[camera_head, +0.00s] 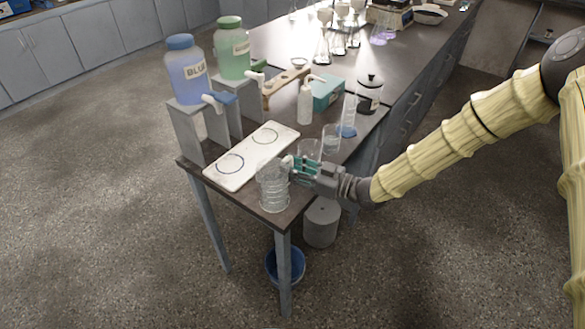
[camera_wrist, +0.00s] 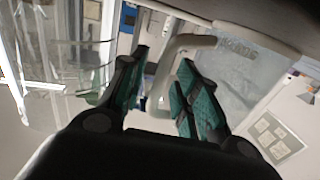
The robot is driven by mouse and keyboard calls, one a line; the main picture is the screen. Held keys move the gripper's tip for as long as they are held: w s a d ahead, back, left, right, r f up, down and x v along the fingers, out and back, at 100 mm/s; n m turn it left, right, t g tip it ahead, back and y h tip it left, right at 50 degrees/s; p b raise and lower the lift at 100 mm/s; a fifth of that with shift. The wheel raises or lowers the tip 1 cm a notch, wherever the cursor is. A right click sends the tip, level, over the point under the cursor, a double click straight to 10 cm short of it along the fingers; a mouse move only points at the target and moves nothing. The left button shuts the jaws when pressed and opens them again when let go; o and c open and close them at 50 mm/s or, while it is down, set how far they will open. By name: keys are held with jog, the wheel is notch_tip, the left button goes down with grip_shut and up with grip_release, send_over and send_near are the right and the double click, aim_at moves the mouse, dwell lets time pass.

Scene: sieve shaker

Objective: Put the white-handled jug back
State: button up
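The jug (camera_head: 272,188) is a clear, ridged vessel standing upright at the near corner of the dark bench, by the front end of the white board. Its white handle (camera_head: 288,162) is partly hidden by my gripper. My gripper (camera_head: 304,167) is at bench height, just right of the jug, with its teal finger pads towards the handle. In the wrist view a pale bent handle (camera_wrist: 160,82) lies between my two fingers (camera_wrist: 160,75). The fingers stand apart, and a gap shows beside the handle. Clear walls also show there, blurred.
The white board (camera_head: 250,155) carries two dark rings, both empty. Blue (camera_head: 187,70) and green (camera_head: 232,50) jars stand on grey risers behind it. Clear beakers (camera_head: 331,138), a wash bottle (camera_head: 305,103) and a cylinder (camera_head: 348,115) stand close behind my gripper. A blue bucket (camera_head: 285,268) is below.

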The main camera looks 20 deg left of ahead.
jog(key=s+d+b, duration=0.2)
jog(key=d, duration=1)
jog(key=shift+w, duration=0.1)
jog(key=s+d+f+m+t+h, duration=0.1)
jog(key=s+d+f+m+h, duration=0.25)
jog(key=f, duration=0.45)
jog(key=s+d+f+m+t+h, duration=0.1)
jog(key=s+d+f+m+h, duration=0.25)
jog(key=f, duration=0.35)
jog(key=s+d+f+m+t+h, duration=0.1)
jog(key=s+d+f+m+h, duration=0.2)
jog(key=f, duration=0.5)
jog(key=s+d+f+m+g+h, duration=0.3)
jog(key=s+d, duration=0.6)
jog(key=s, duration=0.3)
jog(key=s+d+f+m+g+h, duration=0.2)
jog(key=s+d+f, duration=0.4)
jog(key=s+d, duration=0.3)
jog(key=s+m+h, duration=0.1)
jog(key=s+h, duration=0.1)
jog(key=s, duration=0.1)
jog(key=shift+s+d+m+g+h, duration=0.2)
jog(key=shift+d+m+g+h, duration=0.1)
jog(key=shift+d+g+h, duration=0.1)
